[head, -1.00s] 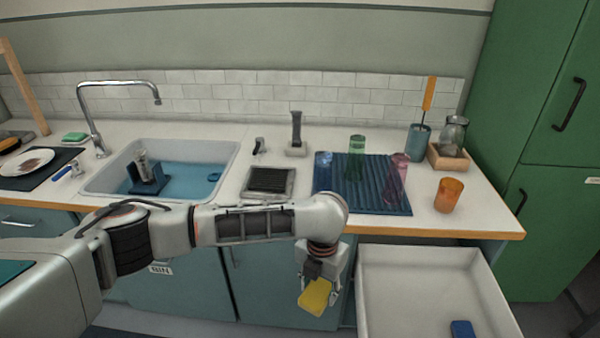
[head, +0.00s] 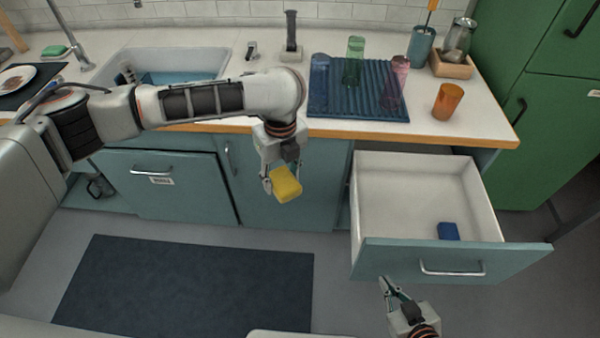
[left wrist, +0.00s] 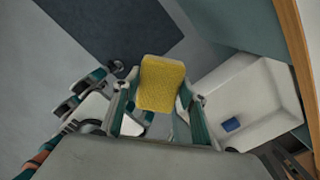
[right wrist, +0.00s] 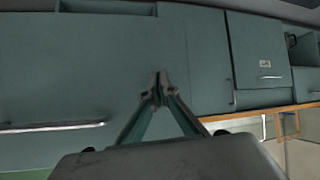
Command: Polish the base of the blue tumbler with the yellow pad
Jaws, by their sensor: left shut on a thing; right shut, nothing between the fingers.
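The blue tumbler (head: 319,76) stands at the left end of the ribbed dark-blue drying mat (head: 345,103) on the counter, in the head view. I cannot tell which end is up. My left gripper (head: 281,180) is shut on the yellow pad (head: 287,186) in front of the cabinets, below the counter edge and apart from the tumbler. The pad also shows between the fingers in the left wrist view (left wrist: 161,83). My right gripper (head: 389,287) is shut and empty in front of the open drawer; its closed fingertips show in the right wrist view (right wrist: 159,86).
The open drawer (head: 390,170) juts out right of my left gripper, with a blue block (head: 448,231) inside. A green glass (head: 354,60) and a pink glass (head: 394,82) share the mat. An orange cup (head: 447,101) stands right of it. The sink (head: 215,62) is at left.

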